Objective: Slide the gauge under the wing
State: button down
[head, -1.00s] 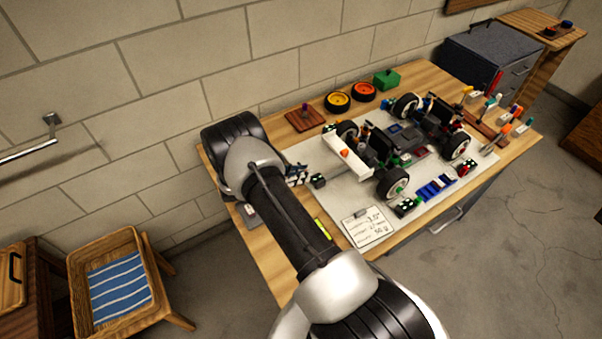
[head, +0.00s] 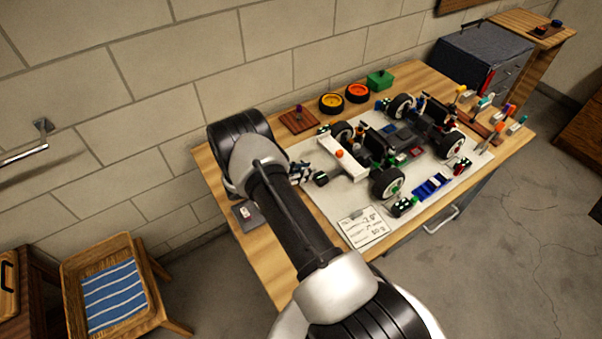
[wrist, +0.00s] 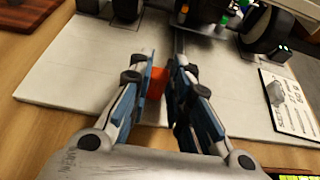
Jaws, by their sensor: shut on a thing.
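The racecar (head: 405,140) stands on a pale board on the bench. Its white rear wing (head: 343,158), with an orange knob on it, faces my arm. My gripper (head: 303,172) is low over the board, a short way left of the wing. In the wrist view my gripper (wrist: 164,78) is shut on an orange-red piece, taken as the gauge (wrist: 157,83), mostly hidden between the fingers. A thin dark strip runs ahead of the fingers toward the car; I cannot tell whether it belongs to the gauge.
A handwritten card (head: 363,228) lies at the board's front edge. Two spare wheels (head: 331,103), a green box (head: 380,80) and a brown plate (head: 298,121) stand along the back. The board (wrist: 70,70) is clear left of the fingers.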

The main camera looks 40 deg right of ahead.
jog(key=c, duration=1.5)
grip_release()
jog(key=shift+d, duration=0.15)
jog(key=v, duration=1.2)
